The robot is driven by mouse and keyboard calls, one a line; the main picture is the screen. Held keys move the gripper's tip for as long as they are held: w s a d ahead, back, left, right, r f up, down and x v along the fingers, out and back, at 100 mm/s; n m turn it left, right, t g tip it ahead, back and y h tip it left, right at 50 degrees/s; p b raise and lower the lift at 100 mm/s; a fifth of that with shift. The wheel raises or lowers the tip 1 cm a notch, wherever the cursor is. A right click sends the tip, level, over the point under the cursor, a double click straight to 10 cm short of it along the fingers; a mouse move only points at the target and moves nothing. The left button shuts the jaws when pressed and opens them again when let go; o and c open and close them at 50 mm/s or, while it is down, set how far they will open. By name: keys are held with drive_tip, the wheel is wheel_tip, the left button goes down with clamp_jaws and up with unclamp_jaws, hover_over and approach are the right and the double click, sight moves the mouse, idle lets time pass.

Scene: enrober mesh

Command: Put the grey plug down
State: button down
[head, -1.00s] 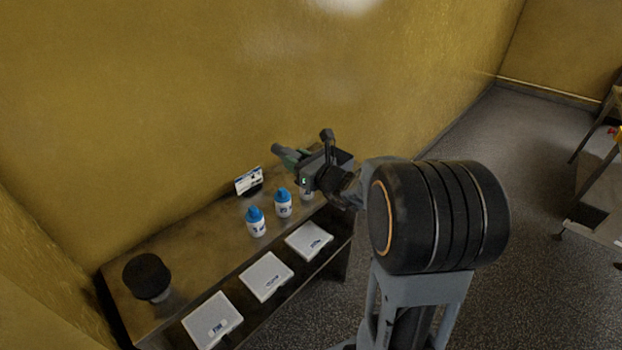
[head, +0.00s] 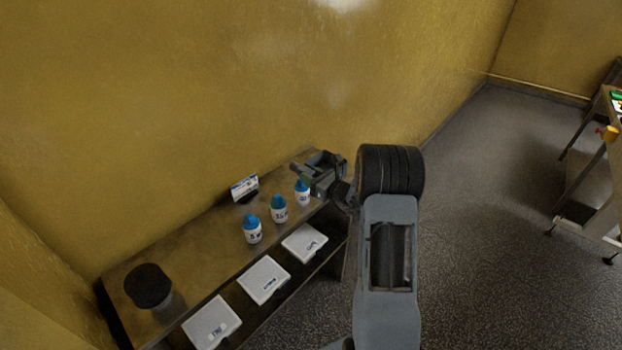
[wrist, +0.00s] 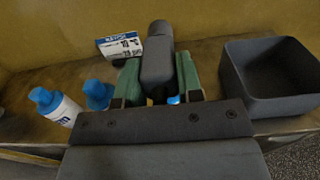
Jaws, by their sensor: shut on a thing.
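The grey plug (wrist: 157,62) is a dark grey, rounded block with a narrower end pointing away from me in the wrist view. My gripper (wrist: 158,80) is shut on it, with one green finger on each side. In the head view my gripper (head: 308,176) is over the far right end of the metal table (head: 190,247), close to a blue-capped bottle. The wrist view does not clearly show the gap between the plug and the tabletop. In the head view the plug is hard to make out against the gripper.
An open dark grey bin (wrist: 262,98) stands right of the plug. A printed card (head: 244,188) stands near the wall. Blue-capped bottles (head: 252,232) stand along the front, above white boxes (head: 264,280). A black round-topped object (head: 148,284) stands at the near left.

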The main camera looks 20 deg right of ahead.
drive_tip(key=shift+f, duration=0.55)
drive_tip(key=shift+f, duration=0.1)
drive_tip(key=shift+f+b, duration=0.25)
drive_tip(key=shift+b, duration=0.1)
drive_tip(key=c, duration=0.8)
unclamp_jaws()
drive_tip(key=shift+r, duration=0.1)
